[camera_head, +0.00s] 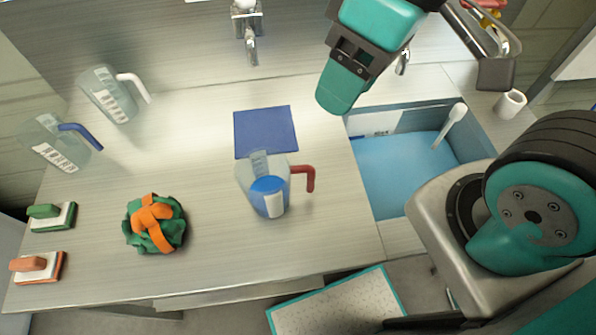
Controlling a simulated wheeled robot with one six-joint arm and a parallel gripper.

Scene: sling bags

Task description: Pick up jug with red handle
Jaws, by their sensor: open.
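The jug with the red handle (264,178) is clear and stands upright on the counter near the middle. Its red handle (307,178) points right, and it has a blue area and a white label on its front. My gripper (345,88) is at the top, above the sink's left edge, with teal and dark grey parts. It is open, though the gap between its fingers is hard to see. It is apart from the jug, up and to the right of it in the picture.
A white-handled jug (108,93) and a blue-handled jug (55,142) stand at the left. An orange and green bundle (155,223) and two brushes (50,216) (37,266) lie nearer. A blue mat (265,131) is behind the jug. The sink (400,175) is right.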

